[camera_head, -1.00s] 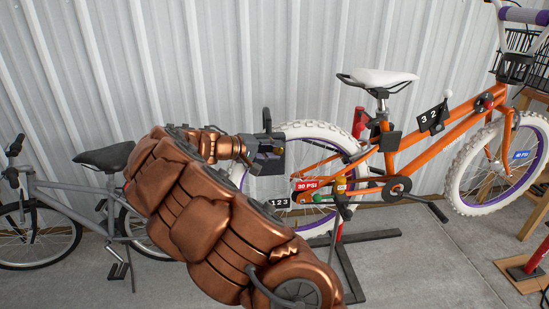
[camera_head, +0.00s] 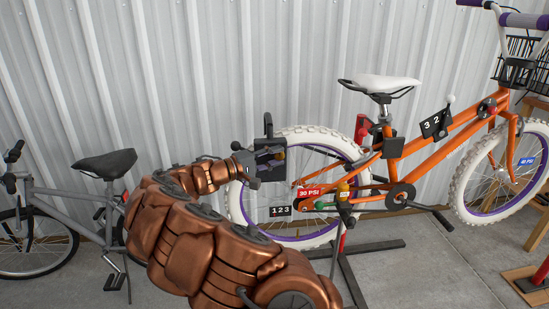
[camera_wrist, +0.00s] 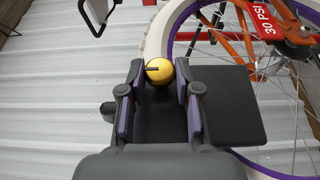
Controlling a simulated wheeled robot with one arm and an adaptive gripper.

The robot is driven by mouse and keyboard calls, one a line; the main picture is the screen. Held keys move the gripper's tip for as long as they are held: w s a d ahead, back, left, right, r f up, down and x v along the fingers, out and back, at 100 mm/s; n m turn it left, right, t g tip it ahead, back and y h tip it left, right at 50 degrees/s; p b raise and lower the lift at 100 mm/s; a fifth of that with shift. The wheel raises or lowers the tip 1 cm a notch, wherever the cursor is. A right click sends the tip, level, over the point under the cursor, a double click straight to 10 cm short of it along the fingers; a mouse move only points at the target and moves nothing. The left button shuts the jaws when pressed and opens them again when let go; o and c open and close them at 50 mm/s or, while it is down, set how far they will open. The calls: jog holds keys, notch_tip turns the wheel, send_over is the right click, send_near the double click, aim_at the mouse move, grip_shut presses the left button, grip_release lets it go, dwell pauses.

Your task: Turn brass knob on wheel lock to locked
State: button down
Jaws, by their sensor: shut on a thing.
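The wheel lock (camera_head: 269,145) is a dark box with a black shackle at the orange bike's white rear tyre. In the wrist view the dark lock body (camera_wrist: 235,105) lies behind and right of my fingers. The brass knob (camera_wrist: 152,77) is a yellow ball with a short dark mark pointing left. My gripper (camera_wrist: 159,76) is shut on the knob, one finger on each side. In the head view my gripper (camera_head: 263,168) is at the lock's front, and little of the knob can be made out. Any lock-state label is hidden or too small to read.
The orange bike (camera_head: 440,130) stands on a dark floor stand (camera_head: 370,248). A "123" dial (camera_head: 281,210) and a red "30 PSI" tag (camera_head: 309,192) are close below the lock. A grey bike (camera_head: 75,205) is at left. A corrugated wall (camera_head: 180,60) is behind.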

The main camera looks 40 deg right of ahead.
jog(key=c, duration=0.8)
grip_release()
jog(key=shift+c, duration=0.2)
jog(key=v, duration=1.2)
jog(key=shift+s+r, duration=0.1)
jog(key=shift+s, duration=0.05)
